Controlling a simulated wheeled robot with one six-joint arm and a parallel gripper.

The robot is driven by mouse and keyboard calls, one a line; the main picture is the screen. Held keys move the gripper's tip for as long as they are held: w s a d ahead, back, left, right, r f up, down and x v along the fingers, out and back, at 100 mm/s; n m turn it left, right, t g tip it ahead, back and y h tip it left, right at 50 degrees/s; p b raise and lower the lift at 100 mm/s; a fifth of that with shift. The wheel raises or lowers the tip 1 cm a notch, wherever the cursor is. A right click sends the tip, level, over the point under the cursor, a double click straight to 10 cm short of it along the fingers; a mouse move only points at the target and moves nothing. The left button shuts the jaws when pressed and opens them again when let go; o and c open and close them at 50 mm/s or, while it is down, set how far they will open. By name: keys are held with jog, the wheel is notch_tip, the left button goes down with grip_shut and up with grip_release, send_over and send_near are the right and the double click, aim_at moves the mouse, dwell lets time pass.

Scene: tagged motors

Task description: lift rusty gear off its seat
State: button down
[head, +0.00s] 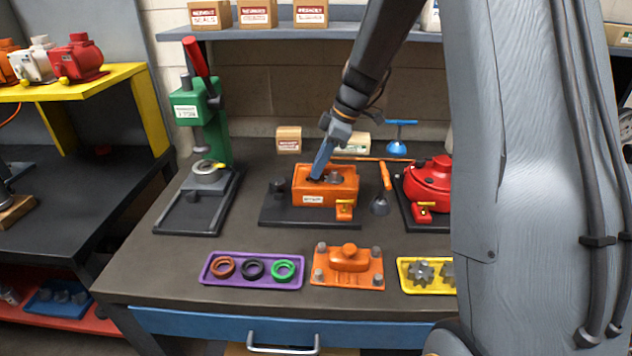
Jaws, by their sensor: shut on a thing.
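My gripper (317,176) points down into the left part of the open orange motor housing (330,198). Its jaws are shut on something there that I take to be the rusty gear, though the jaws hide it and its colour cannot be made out. I cannot tell whether it is clear of its seat. A dark grey part (336,177) shows inside the housing, just right of the jaws. The housing sits on a black base plate (275,216) and has a white label and a yellow fitting on its front.
A purple tray (252,284) of rings, an orange cover (348,265) and a yellow tray (408,287) of grey gears lie in front. A green press (205,130) stands left, a red motor (428,185) right.

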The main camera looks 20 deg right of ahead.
jog(key=shift+r, duration=0.15)
notch_tip(320, 180, up, 13)
jog(key=b, duration=0.1)
dwell(0.8)
